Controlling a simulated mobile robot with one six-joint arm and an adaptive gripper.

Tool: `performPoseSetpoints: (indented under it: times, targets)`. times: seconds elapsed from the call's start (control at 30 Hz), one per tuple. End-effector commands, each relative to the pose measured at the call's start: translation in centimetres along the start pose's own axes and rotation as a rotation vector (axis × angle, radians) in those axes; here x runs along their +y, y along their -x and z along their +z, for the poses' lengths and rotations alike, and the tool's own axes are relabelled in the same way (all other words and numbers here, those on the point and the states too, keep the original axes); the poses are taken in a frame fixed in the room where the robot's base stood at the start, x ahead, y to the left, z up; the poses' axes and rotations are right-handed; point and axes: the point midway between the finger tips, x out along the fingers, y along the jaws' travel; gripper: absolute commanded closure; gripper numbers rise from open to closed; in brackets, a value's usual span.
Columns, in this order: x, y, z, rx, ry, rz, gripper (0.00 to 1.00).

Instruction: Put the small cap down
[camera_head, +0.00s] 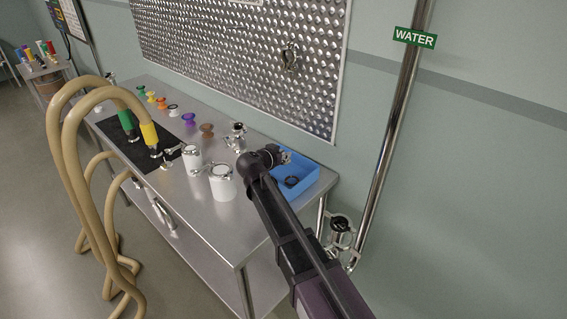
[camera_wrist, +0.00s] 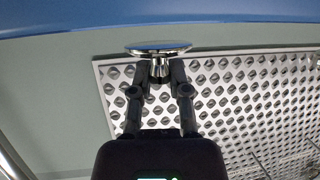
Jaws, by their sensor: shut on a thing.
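In the wrist view, my gripper (camera_wrist: 160,72) is shut on the stem of a small shiny metal cap (camera_wrist: 158,47). The cap has a wide, thin round disc and a short narrow neck between the fingertips. In the head view, my gripper (camera_head: 284,157) is over the back left part of an open blue bin (camera_head: 306,182) at the right end of the steel table. The cap is too small to make out clearly there.
Dark rings (camera_head: 291,181) lie in the bin. White-bodied canisters with metal tops (camera_head: 222,184) stand left of it, and a metal fitting (camera_head: 237,137) behind. Coloured caps line the steel table (camera_head: 215,222). Thick tan hoses (camera_head: 67,140) hang at the left. A perforated panel (camera_head: 240,60) is behind.

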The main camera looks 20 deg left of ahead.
Motion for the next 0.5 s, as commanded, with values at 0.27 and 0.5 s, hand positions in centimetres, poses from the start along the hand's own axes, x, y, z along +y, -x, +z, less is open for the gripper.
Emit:
performPoseSetpoints:
  times: [0.27, 0.5]
  targets:
    - [0.1, -1.0, 2.6, 0.0, 0.0, 0.0, 1.0]
    - [0.1, -1.3, 3.3, 0.0, 0.0, 0.001, 1.0]
